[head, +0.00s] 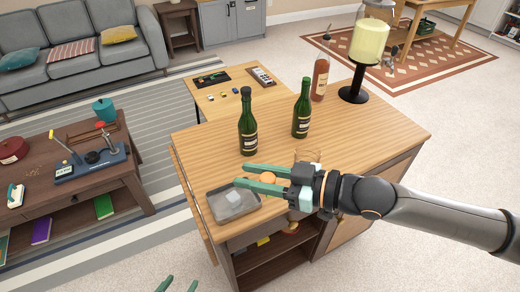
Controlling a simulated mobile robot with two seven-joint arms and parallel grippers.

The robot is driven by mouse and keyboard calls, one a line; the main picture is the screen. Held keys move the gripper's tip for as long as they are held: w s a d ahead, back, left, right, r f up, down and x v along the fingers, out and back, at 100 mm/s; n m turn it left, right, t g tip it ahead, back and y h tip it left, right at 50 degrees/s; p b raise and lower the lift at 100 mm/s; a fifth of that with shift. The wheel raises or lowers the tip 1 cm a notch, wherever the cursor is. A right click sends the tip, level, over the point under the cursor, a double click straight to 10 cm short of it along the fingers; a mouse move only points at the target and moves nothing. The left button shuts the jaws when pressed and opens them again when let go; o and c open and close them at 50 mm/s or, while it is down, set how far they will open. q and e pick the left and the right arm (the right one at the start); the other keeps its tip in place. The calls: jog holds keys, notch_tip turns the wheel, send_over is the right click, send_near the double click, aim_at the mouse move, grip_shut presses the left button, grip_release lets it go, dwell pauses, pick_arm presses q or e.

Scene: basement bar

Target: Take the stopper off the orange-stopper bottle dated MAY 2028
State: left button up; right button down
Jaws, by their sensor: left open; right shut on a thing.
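My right gripper (238,176) reaches in from the right over the near part of the wooden counter. Its green fingers stand apart, shut on a small rounded orange thing (268,178); whether this is a stopper or something else I cannot tell. A pinkish-orange bottle (320,77) stands upright farther back. No date is readable on any label. My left gripper (177,286) is open at the bottom edge, mostly cut off, and empty as far as it shows.
A grey tray (252,208) with a pale block in it sits at the counter's front left. A yellow drum on a black stand (353,95) is at the back right. A clear glass object (307,155) is partly hidden behind my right wrist. The counter's right side (390,125) is clear.

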pick_arm(q)
jog(key=w+a+r+m, duration=0.1)
jog(key=w+r, duration=0.1)
jog(key=w, duration=0.2)
jog(key=w+a+r+m+t, duration=0.1)
jog(key=w+r, duration=0.1)
jog(key=w, duration=0.2)
jog(key=w+a+r+m+t, duration=0.1)
jog(key=w+a+r, duration=0.1)
jog(key=w, duration=0.2)
jog(key=shift+r, duration=0.25)
jog(key=shift+c, duration=1.1)
jog(key=w+r+m+t, duration=0.1)
jog(key=w+r+t, duration=0.1)
jog(key=w+r, duration=0.9)
jog(key=w+d+r+n+g+h, duration=0.25)
jog(key=d+r+h, duration=0.35)
jog(key=d+r, duration=1.15)
notch_tip(320, 180, up, 9)
jog(key=g+y, duration=0.7)
jog(key=g, duration=0.2)
send_over(268, 178)
jog(key=s+a, duration=0.1)
jog(key=s, duration=0.2)
jog(key=shift+t, duration=0.25)
jog(key=x, duration=1.1)
jog(key=shift+s+a+f, duration=0.1)
jog(key=shift+a, duration=0.05)
